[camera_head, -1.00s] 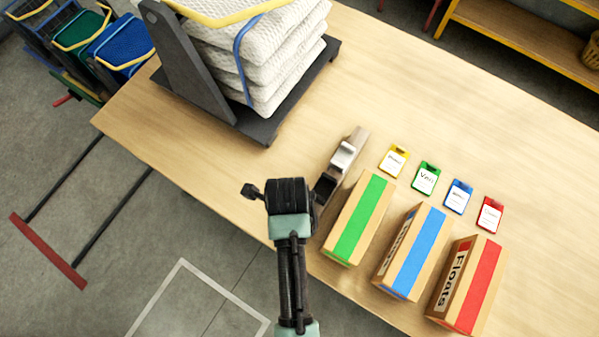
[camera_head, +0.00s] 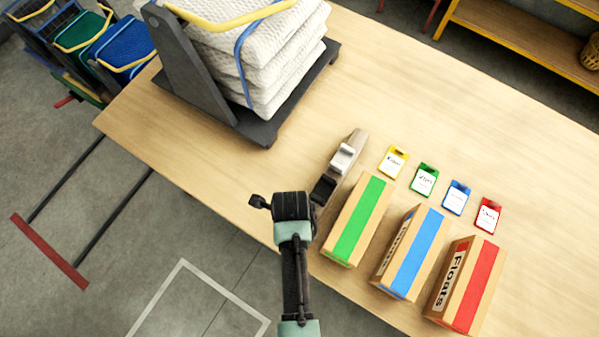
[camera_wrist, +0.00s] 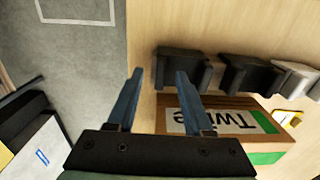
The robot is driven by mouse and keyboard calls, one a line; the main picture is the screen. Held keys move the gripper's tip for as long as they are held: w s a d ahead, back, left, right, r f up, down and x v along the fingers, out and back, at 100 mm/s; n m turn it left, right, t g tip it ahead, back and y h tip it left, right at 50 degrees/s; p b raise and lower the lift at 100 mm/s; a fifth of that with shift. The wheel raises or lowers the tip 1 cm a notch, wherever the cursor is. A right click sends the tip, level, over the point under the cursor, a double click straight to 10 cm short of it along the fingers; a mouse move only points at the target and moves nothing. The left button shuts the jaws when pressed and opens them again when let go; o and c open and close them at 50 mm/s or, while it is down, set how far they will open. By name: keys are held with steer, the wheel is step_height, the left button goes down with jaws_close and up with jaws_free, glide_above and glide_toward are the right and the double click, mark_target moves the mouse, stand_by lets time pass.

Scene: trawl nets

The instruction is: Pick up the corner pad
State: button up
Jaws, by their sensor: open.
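A row of small angled pieces lies beside the green-striped box; these look like corner pads. In the head view I see a black one (camera_head: 323,189) and a white one (camera_head: 344,157). In the wrist view two dark ones (camera_wrist: 250,76) and a white one (camera_wrist: 295,77) show, the nearest dark one (camera_wrist: 180,66) partly behind my right finger. My gripper (camera_wrist: 158,78) is open, with nothing between its fingers, close to the nearest dark piece at the table edge. In the head view my own wrist hides the fingertips.
Boxes with green (camera_head: 360,221), blue (camera_head: 412,252) and red (camera_head: 468,285) stripes stand close to the row on the right. Several coloured tags (camera_head: 424,180) lie behind them. A dark stand (camera_head: 190,70) with stacked white nets is at the back left. The table (camera_head: 200,165) between is clear.

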steer(key=shift+f, duration=0.25)
stand_by(0.3)
jaws_close()
stand_by(1.3)
